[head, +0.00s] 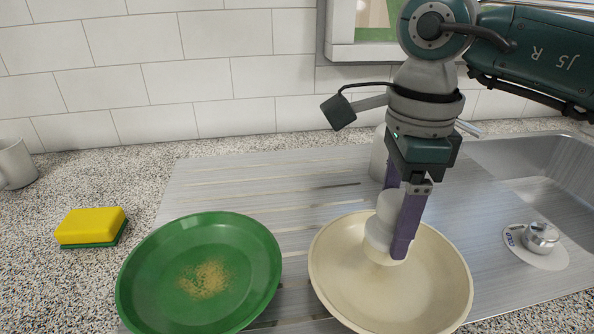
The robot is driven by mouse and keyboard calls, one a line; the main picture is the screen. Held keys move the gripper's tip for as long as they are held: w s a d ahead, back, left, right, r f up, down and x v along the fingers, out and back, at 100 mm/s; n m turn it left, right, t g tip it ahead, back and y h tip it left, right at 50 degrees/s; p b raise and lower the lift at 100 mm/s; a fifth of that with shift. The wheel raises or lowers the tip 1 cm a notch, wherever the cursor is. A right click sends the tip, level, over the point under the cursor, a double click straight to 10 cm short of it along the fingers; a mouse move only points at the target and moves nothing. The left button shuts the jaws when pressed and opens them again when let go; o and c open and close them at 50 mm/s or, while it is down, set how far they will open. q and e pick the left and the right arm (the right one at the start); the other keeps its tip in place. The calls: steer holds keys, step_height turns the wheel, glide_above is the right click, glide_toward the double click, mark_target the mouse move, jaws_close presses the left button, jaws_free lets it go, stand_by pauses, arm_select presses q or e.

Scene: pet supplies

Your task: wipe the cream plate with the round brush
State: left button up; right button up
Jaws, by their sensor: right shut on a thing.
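The cream plate (345,285) lies on the metal drainboard at the front, right of centre. My right gripper (396,215) comes down from above, over the plate. It is shut on the round brush (380,232), a whitish knobbed thing. The brush is upright, with its cream lower end at the plate's inner surface near the upper middle. I cannot tell whether it touches the plate. The purple fingers hide part of the brush. No crumbs show on the visible part of the cream plate. My left gripper is not in view.
A green plate (240,245) with brown crumbs (205,280) lies to the left. A yellow and green sponge (90,227) and a white mug (15,164) are on the counter's left. A white container (379,153) stands behind the gripper.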

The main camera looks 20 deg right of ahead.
mark_target(399, 196)
steer(key=shift+r+p, duration=1.15)
steer(key=shift+r, duration=0.8)
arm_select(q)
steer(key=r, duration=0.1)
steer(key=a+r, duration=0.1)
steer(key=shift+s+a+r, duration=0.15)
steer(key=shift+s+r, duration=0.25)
arm_select(e)
steer(key=shift+r, duration=0.1)
